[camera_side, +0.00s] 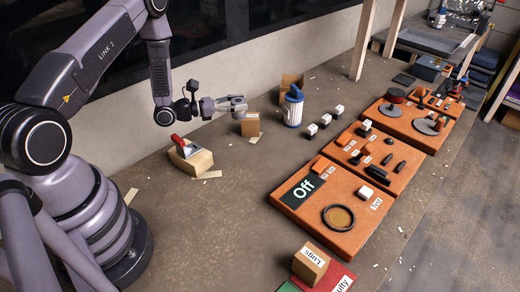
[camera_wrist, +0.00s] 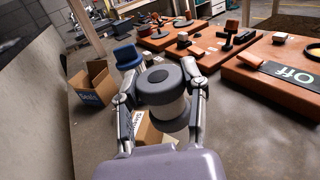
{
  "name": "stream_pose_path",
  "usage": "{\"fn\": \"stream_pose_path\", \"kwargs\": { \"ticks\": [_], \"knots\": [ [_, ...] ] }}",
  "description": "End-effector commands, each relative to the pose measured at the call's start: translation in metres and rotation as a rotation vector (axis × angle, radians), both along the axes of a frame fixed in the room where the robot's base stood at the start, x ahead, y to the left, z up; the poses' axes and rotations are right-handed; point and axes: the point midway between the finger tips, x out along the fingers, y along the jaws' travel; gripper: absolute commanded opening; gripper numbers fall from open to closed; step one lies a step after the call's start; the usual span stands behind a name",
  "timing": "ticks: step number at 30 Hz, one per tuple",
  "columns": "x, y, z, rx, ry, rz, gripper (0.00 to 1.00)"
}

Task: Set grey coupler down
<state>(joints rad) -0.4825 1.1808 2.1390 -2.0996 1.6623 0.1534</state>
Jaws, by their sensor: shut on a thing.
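The grey coupler (camera_wrist: 163,86) is a short round piece with a dark grey top, a dark round centre and a pale lower body. In the wrist view it sits between the two fingers of my gripper (camera_wrist: 162,100), which is shut on it. In the side view my gripper (camera_side: 238,103) is above the bench, just over a small cardboard box (camera_side: 250,124). The coupler is small and hard to make out from the side. The small box (camera_wrist: 147,130) also shows below the coupler in the wrist view, partly hidden.
A blue and white canister (camera_side: 292,107) and an open cardboard box (camera_side: 290,84) stand beyond my gripper. Orange boards (camera_side: 335,228) with parts line the right side. Bare bench lies between.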

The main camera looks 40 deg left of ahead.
Motion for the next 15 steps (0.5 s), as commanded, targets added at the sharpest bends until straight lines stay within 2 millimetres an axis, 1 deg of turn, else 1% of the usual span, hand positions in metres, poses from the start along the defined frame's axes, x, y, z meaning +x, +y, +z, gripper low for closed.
{"fn": "stream_pose_path", "kwargs": {
  "ticks": [1,3,5,6,9,12,14,15],
  "knots": [
    [-0.014,-0.018,-0.002,-0.002,0.004,-0.086,0.18],
    [-0.037,-0.042,-0.001,-0.003,0.003,-0.213,0.18],
    [-0.057,-0.06,0.0,-0.002,0.002,-0.315,0.18],
    [-0.069,-0.07,0.001,-0.001,0.002,-0.378,0.18],
    [-0.097,-0.089,0.006,0.0,0.0,-0.506,0.18],
    [-0.115,-0.099,0.009,0.0,0.0,-0.588,0.18],
    [-0.119,-0.103,0.009,0.001,-0.001,-0.616,0.18],
    [-0.117,-0.105,0.008,0.002,-0.001,-0.628,0.18]
  ]
}}
